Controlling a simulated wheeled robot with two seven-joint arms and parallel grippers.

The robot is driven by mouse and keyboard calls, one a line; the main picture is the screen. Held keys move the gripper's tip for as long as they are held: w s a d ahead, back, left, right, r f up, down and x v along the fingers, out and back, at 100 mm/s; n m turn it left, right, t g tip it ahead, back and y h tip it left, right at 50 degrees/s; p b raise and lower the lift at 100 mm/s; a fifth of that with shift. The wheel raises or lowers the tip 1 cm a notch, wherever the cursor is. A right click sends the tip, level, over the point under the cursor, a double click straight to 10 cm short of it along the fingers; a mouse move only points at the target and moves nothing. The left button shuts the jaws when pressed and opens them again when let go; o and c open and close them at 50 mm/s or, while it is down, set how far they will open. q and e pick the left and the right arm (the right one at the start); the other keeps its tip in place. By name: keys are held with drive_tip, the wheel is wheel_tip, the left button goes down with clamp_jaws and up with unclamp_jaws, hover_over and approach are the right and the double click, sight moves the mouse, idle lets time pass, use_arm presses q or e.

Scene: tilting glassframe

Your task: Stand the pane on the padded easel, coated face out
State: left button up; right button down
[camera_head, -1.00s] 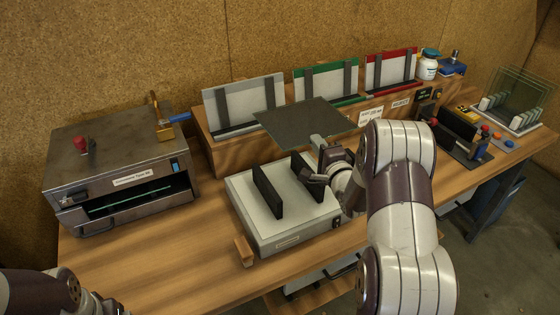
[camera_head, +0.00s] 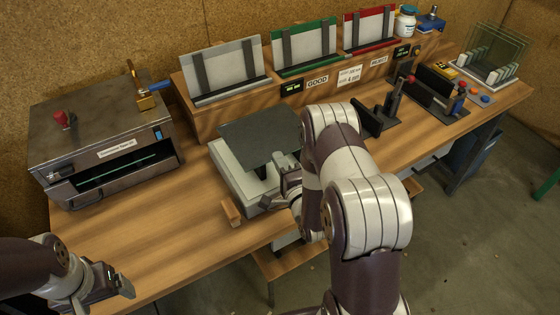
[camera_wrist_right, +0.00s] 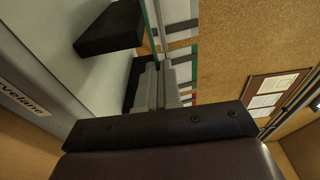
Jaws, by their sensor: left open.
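The dark rectangular pane (camera_head: 260,137) is held in the air, tilted, above the white cradle box. My right gripper (camera_head: 285,174) is shut on its near edge. In the right wrist view the grey fingers (camera_wrist_right: 155,88) close around a thin green-edged pane (camera_wrist_right: 154,25). Three easels with dark upright strips stand along the back ledge: a grey one (camera_head: 221,74), a green one (camera_head: 302,45) and a red one (camera_head: 370,29). I cannot tell which the task calls padded. My left gripper (camera_head: 118,283) is open and empty at the lower left, away from the pane.
The white box (camera_head: 233,172) is partly hidden by the pane; a black pad (camera_wrist_right: 110,27) on it shows in the wrist view. A metal oven-like box (camera_head: 105,140) stands left. A small wooden block (camera_head: 231,212) sits by the front edge. A glass rack (camera_head: 488,70) stands far right.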

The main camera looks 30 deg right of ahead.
drive_tip(key=shift+f, duration=0.3)
drive_tip(key=c, duration=1.3)
unclamp_jaws()
drive_tip(key=shift+f, duration=0.15)
drive_tip(key=shift+c, duration=0.2)
